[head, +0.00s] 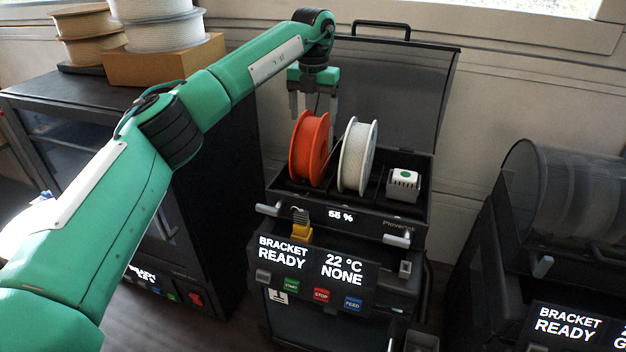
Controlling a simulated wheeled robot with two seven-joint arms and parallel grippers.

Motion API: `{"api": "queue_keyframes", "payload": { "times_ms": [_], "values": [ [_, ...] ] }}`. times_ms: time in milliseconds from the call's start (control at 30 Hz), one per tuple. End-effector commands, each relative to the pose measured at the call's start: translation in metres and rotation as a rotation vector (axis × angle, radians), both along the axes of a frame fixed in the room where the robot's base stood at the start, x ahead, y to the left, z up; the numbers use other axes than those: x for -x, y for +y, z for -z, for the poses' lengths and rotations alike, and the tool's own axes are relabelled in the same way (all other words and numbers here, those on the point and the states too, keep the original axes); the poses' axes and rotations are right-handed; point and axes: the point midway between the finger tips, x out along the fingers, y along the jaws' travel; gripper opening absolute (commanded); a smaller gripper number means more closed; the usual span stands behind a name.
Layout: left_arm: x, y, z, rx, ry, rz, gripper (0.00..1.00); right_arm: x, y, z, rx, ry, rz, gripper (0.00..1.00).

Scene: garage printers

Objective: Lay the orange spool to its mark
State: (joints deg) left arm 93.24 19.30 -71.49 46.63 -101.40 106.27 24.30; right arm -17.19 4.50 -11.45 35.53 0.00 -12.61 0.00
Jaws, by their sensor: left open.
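The orange spool (309,149) stands upright in the left part of an open dry box (349,208) on top of the middle printer. A white spool (358,156) stands upright just right of it. My left gripper (313,108) points down above and slightly behind the orange spool. Its jaws are open, and the spool's top edge lies just below and in front of them. I cannot tell whether they touch it. I cannot make out the mark. My right gripper is not in view.
The box's dark lid (400,90) stands open at the back. A small white device (403,184) sits in the box's right part. Stacked spools (162,25) stand on a cardboard box (165,62) on the left cabinet. Another printer (570,325) with a covered spool holder stands at the right.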

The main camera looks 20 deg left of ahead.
Motion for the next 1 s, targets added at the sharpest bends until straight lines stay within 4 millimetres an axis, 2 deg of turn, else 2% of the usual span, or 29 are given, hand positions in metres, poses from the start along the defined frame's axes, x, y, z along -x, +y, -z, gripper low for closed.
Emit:
{"api": "queue_keyframes", "payload": {
  "times_ms": [267, 400, 600, 800, 1000],
  "values": [
    [0.0, -0.001, -0.049, 0.001, -0.006, -0.001, 0.76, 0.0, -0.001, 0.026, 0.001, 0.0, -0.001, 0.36],
    [0.001, -0.001, -0.077, 0.001, -0.005, -0.001, 0.76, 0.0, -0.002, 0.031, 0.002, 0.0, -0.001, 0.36],
    [0.001, -0.001, -0.109, 0.001, -0.004, -0.001, 0.76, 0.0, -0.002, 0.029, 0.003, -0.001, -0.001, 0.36],
    [0.001, 0.0, -0.126, 0.0, -0.003, 0.0, 0.76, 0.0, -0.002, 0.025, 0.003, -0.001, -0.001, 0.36],
    [0.001, 0.0, -0.131, 0.0, -0.002, 0.0, 0.76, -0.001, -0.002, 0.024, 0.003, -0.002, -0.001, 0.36]
  ]
}}
